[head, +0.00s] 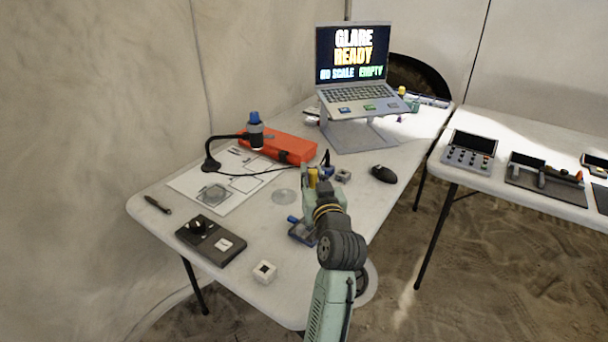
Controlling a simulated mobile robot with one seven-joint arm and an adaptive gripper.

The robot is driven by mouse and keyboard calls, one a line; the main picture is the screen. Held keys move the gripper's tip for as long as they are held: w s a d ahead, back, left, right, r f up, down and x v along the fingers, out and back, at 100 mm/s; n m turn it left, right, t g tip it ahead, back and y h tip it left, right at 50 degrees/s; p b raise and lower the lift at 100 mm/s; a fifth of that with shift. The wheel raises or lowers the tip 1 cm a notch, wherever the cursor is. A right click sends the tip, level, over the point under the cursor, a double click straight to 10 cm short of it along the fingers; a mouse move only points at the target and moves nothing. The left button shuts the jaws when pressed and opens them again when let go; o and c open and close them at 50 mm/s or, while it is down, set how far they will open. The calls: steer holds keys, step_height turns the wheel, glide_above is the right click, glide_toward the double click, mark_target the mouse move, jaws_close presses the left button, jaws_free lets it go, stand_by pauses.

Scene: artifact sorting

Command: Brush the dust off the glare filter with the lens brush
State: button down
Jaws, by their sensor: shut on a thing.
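A clear round disc (284,196), which looks like the glare filter, lies flat on the white table. Any dust on it is too fine to make out. My gripper (319,175) is just right of the disc and beyond it, low over the table, seen from behind. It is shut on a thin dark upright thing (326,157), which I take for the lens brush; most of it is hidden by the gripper. I cannot tell where its bristles are, but the gripper appears apart from the disc.
An orange case (278,144), a gooseneck device (209,163) and a paper sheet (232,198) lie to the left. A dark box (210,241), white cube (264,271) and blue-handled device (301,232) are nearer. A mouse (383,174) and raised laptop (353,88) are beyond.

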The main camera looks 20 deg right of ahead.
steer(key=shift+f+b, duration=1.8)
steer(key=shift+f, duration=0.65)
steer(key=shift+f+b, duration=0.4)
steer(key=shift+f, duration=0.1)
steer(key=shift+s+d, duration=0.1)
steer(key=shift+s+d, duration=0.25)
steer(key=shift+s, duration=0.1)
steer(key=shift+w+a, duration=0.15)
steer(key=shift+w, duration=0.05)
steer(key=shift+w+a, duration=0.45)
steer(key=shift+w, duration=0.2)
steer(key=shift+s+d+f, duration=0.1)
steer(key=shift+s, duration=0.05)
